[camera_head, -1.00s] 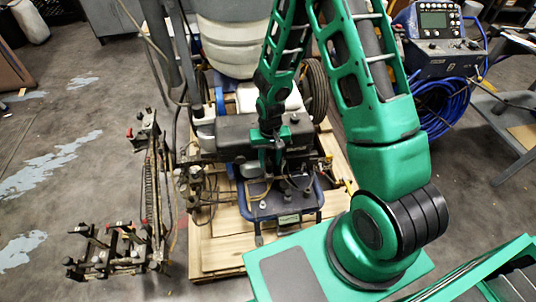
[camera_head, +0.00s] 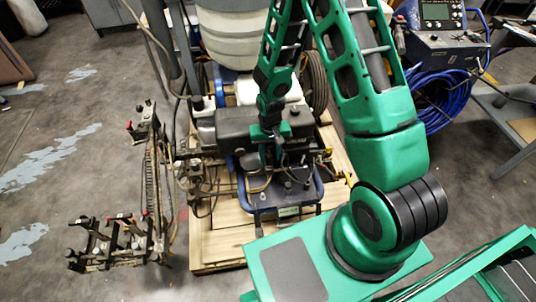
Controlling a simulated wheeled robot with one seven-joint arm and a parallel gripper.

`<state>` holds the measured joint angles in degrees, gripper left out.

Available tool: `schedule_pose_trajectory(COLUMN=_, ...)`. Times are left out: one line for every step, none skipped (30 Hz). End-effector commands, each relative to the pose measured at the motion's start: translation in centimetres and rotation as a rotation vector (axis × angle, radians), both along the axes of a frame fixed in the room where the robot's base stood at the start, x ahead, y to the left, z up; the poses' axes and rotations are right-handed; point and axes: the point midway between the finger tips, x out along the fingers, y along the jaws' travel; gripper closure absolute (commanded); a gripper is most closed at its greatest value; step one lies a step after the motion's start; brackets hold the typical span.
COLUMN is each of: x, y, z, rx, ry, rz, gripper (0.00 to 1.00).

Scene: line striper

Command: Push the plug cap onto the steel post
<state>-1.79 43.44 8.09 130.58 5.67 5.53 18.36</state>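My gripper (camera_head: 279,158) hangs at the end of my green arm, pointing down over the front of the line striper. It is just above a dark, blue-framed unit (camera_head: 262,200) and in front of the black engine housing (camera_head: 235,130). The fingers are small and dark against dark parts, so I cannot tell whether they are open, shut or holding something. I cannot make out the plug cap or the steel post for certain among the cables and fittings around the gripper.
The striper stands on a wooden pallet (camera_head: 218,240). A white tank (camera_head: 232,40) and a wheel (camera_head: 316,85) are behind. A metal bracket frame (camera_head: 112,238) stands at left. A blue hose coil (camera_head: 440,100) lies under a control box (camera_head: 445,50) at right. Loose cables surround the unit.

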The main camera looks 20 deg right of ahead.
Motion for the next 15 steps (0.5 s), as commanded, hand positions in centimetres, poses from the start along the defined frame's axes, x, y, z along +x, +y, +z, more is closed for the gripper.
schedule_pose_trajectory(x=-0.04, y=0.01, z=0.04, rx=0.0, ry=0.0, rz=0.0, gripper=0.64)
schedule_pose_trajectory(x=-0.04, y=0.01, z=0.04, rx=0.0, ry=0.0, rz=0.0, gripper=0.64)
schedule_pose_trajectory(x=-0.04, y=0.01, z=0.04, rx=0.0, ry=0.0, rz=0.0, gripper=0.64)
schedule_pose_trajectory(x=-0.04, y=0.01, z=0.04, rx=0.0, ry=0.0, rz=0.0, gripper=0.64)
schedule_pose_trajectory(x=-0.04, y=0.01, z=0.04, rx=0.0, ry=0.0, rz=0.0, gripper=0.64)
schedule_pose_trajectory(x=-0.03, y=0.01, z=0.04, rx=0.0, ry=0.0, rz=0.0, gripper=0.69)
schedule_pose_trajectory(x=-0.03, y=0.01, z=0.04, rx=0.0, ry=0.0, rz=0.0, gripper=0.76)
schedule_pose_trajectory(x=-0.03, y=0.01, z=0.04, rx=0.0, ry=0.0, rz=0.0, gripper=0.83)
schedule_pose_trajectory(x=-0.03, y=0.01, z=0.04, rx=0.0, ry=0.0, rz=0.0, gripper=0.93)
schedule_pose_trajectory(x=-0.03, y=0.01, z=0.04, rx=0.0, ry=0.0, rz=0.0, gripper=0.99)
schedule_pose_trajectory(x=-0.03, y=0.01, z=0.04, rx=0.0, ry=0.0, rz=0.0, gripper=0.99)
schedule_pose_trajectory(x=-0.03, y=0.01, z=0.04, rx=0.0, ry=0.0, rz=0.0, gripper=0.99)
schedule_pose_trajectory(x=-0.02, y=0.0, z=0.04, rx=0.0, ry=0.0, rz=0.0, gripper=0.99)
schedule_pose_trajectory(x=-0.02, y=0.0, z=0.04, rx=0.0, ry=0.0, rz=0.0, gripper=0.99)
schedule_pose_trajectory(x=-0.02, y=0.0, z=0.05, rx=0.0, ry=0.0, rz=0.0, gripper=0.99)
